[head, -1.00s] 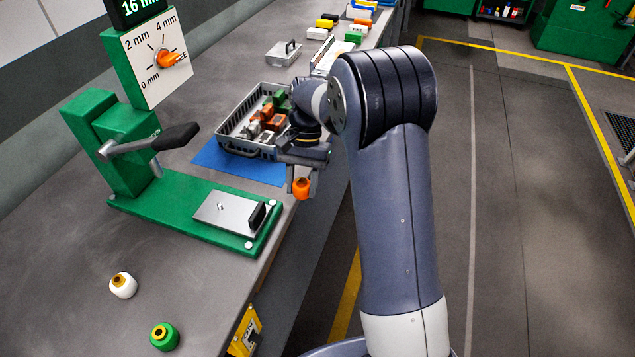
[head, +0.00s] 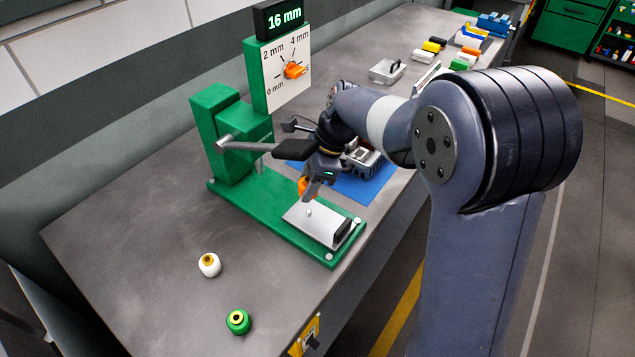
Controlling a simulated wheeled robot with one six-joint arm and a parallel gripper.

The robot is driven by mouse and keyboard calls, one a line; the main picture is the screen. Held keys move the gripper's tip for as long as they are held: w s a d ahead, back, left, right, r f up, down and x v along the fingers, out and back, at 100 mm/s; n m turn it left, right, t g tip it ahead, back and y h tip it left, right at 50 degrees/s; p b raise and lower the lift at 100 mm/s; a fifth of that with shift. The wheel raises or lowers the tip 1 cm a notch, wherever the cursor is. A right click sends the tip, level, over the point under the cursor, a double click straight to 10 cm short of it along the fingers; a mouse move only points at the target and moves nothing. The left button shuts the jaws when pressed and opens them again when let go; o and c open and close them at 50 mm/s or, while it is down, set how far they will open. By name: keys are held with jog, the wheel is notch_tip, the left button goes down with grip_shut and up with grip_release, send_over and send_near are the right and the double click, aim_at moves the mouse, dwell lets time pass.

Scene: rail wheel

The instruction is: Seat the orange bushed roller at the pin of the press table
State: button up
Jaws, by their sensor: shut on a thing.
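My gripper (head: 311,190) is shut on the orange bushed roller (head: 303,184), of which only a part shows between the fingers. It holds the roller over the back edge of the silver plate of the green press table (head: 285,222). A small pale pin (head: 309,212) stands on the plate (head: 322,226), just in front of and below the gripper. I cannot tell the exact height of the roller above the plate.
The press's dark lever (head: 285,148) reaches close beside my gripper. A dial panel (head: 283,75) and a "16 mm" display stand behind. A white roller (head: 209,265) and a green roller (head: 238,321) stand at the front left. A grey basket (head: 362,158) is partly hidden by my arm.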

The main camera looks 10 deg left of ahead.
jog(key=shift+r+p, duration=0.1)
jog(key=shift+p, duration=0.3)
jog(key=b, duration=0.2)
send_over(303, 216)
jog(key=d, duration=0.1)
jog(key=shift+w+d+f, duration=0.1)
jog(key=shift+f, duration=1.2)
jog(key=shift+w+d+f, duration=0.1)
jog(key=shift+f, duration=1.2)
jog(key=shift+p, duration=0.55)
jog(key=shift+f+b, duration=0.65)
jog(key=shift+f, duration=0.65)
jog(key=o, duration=1.2)
jog(key=shift+o, duration=0.2)
jog(key=b+v, duration=0.1)
jog(key=v, duration=0.9)
jog(key=shift+d+r, duration=0.2)
jog(key=shift+r, duration=0.15)
